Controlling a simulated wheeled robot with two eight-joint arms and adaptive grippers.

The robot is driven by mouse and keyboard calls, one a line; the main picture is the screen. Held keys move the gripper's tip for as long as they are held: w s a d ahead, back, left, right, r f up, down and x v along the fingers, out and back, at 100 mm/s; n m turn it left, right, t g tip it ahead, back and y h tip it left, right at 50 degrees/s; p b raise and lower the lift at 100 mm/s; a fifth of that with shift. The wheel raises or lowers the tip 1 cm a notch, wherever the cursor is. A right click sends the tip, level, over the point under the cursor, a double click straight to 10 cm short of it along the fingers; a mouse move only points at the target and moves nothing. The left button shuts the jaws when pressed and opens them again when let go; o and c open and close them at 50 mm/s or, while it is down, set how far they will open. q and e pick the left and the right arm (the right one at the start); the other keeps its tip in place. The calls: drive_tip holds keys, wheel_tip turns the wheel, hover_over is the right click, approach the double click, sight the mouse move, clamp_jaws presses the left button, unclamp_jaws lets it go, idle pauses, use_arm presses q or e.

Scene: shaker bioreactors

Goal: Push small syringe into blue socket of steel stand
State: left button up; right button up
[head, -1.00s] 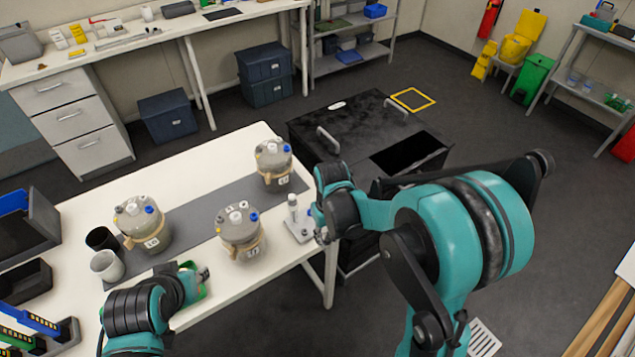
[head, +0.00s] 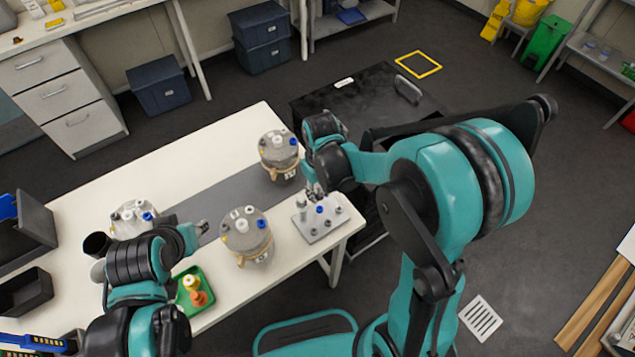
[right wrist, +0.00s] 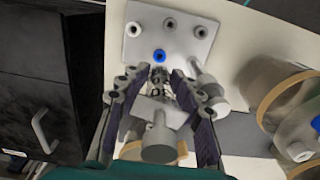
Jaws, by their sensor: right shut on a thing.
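The steel stand (head: 312,235) lies at the right end of the bench, and its blue socket (head: 320,209) faces up. In the right wrist view the stand (right wrist: 140,42) shows its blue socket (right wrist: 158,56) just beyond my fingertips. My right gripper (head: 315,194) is close above the stand's back edge. In its wrist view, the right gripper (right wrist: 160,82) is shut on the small syringe (right wrist: 158,140), a grey-white body; its tip is partly hidden between the fingers. Contact with the socket cannot be told. My left gripper (head: 202,227) is over the bench; its jaws are unclear.
Another pale upright piece (head: 302,208) stands on the stand's left side. Several grey vessels, one in front (head: 246,240) and one behind (head: 278,160), stand left of the stand. A green tray (head: 205,310) holds small coloured items. A black cabinet (head: 350,95) stands behind.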

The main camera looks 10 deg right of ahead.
sight(320, 200)
drive_tip(key=shift+f, duration=0.1)
drive_tip(key=shift+f+b, duration=1.6)
drive_tip(key=shift+f, duration=0.5)
drive_tip(key=shift+r, duration=0.1)
drive_tip(key=shift+f+b, duration=0.95)
idle(0.3)
drive_tip(key=o, duration=1.3)
drive_tip(key=shift+r, duration=0.15)
